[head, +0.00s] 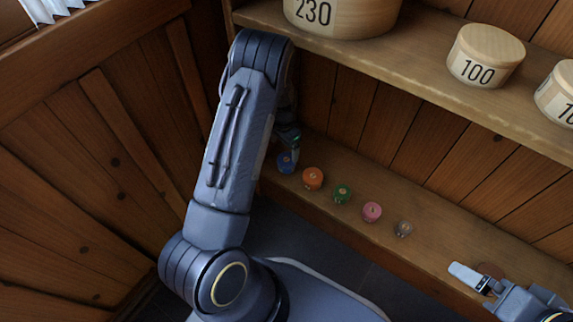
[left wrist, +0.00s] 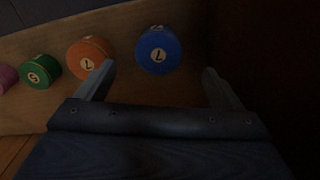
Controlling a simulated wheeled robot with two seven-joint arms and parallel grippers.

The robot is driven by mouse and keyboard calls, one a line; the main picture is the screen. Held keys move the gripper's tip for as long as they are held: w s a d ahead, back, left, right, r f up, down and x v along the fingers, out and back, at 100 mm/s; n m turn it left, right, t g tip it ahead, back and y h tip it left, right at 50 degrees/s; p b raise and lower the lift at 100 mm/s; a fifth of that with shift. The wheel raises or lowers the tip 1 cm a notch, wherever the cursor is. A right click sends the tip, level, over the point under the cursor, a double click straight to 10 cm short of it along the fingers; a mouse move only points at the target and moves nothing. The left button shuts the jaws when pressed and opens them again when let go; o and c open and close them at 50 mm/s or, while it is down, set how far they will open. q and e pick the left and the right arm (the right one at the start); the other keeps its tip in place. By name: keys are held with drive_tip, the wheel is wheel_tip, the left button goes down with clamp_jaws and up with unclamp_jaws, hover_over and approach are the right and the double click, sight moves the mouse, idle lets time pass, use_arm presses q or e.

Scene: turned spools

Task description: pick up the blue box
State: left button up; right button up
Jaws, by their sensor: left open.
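The blue box (head: 286,163) is a small round piece at the left end of the lower shelf. In the head view my left gripper is just above and behind the box, partly hidden by my arm. My right gripper (head: 474,277) is at the lower right, away from the box; its jaw opening is unclear.
The upper shelf (head: 400,65) holds large wooden drums. A wooden wall (head: 90,180) is at left.

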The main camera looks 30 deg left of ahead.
sight(287, 160)
use_arm(q)
wheel_tip(287, 160, down, 4)
drive_tip(key=shift+w+f+b, duration=0.1)
drive_tip(key=shift+b, duration=0.65)
drive_tip(key=f+b, duration=0.1)
drive_tip(key=f, duration=0.1)
drive_tip(key=f+b, duration=0.2)
drive_tip(key=f, duration=0.1)
drive_tip(key=shift+w+d, duration=0.2)
drive_tip(key=shift+r, duration=0.1)
drive_tip(key=c, duration=1.1)
